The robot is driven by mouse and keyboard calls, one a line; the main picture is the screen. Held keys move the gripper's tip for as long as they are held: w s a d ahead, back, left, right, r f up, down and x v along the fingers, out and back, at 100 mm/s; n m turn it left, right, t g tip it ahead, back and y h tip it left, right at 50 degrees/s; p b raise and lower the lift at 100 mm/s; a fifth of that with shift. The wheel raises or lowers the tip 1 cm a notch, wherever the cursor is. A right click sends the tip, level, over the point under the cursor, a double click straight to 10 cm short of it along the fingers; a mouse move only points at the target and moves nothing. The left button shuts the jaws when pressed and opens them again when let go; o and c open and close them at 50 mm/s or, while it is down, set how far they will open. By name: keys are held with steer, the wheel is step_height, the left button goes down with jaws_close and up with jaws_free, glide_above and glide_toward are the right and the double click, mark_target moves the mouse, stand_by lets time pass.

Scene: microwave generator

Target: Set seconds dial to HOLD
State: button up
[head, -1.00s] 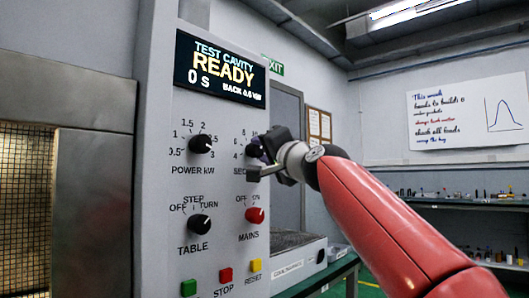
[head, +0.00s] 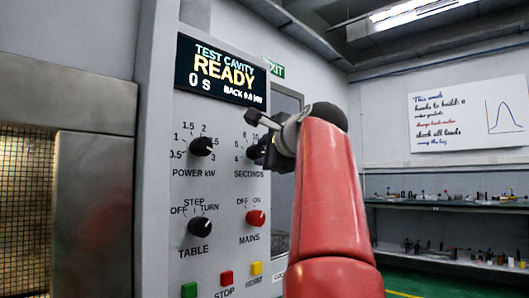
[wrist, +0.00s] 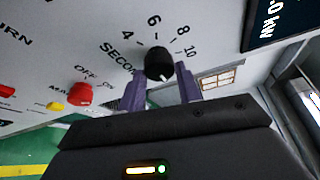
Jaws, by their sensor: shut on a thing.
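The seconds dial (wrist: 158,62) is a black round knob on the grey panel, with 4, 6, 8 and 10 printed around it in the wrist view. A light pointer mark shows on its lower right edge there. No HOLD label can be read. In the head view the dial (head: 253,152) is partly covered by my gripper (head: 262,151). In the wrist view my gripper (wrist: 161,82) has its two purple fingers on either side of the dial, shut on it. The display (head: 221,70) reads READY and 0 S.
The power dial (head: 201,146) is left of the seconds dial. The table dial (head: 200,226) and red mains dial (head: 256,217) sit below. Green, red and yellow buttons (head: 226,277) line the panel's bottom. Room to the right of the panel is open.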

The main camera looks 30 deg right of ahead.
steer(key=shift+r+m, duration=0.15)
steer(key=shift+m, duration=0.35)
steer(key=shift+w+a+m+g+y, duration=0.3)
steer(key=shift+m+g, duration=0.1)
steer(key=shift+s+d+f+m, duration=0.15)
steer(key=shift+d+f+m, duration=0.1)
steer(key=shift+m, duration=0.15)
steer(key=o, duration=1)
steer(key=shift+s+d, duration=0.15)
steer(key=shift+r, duration=0.1)
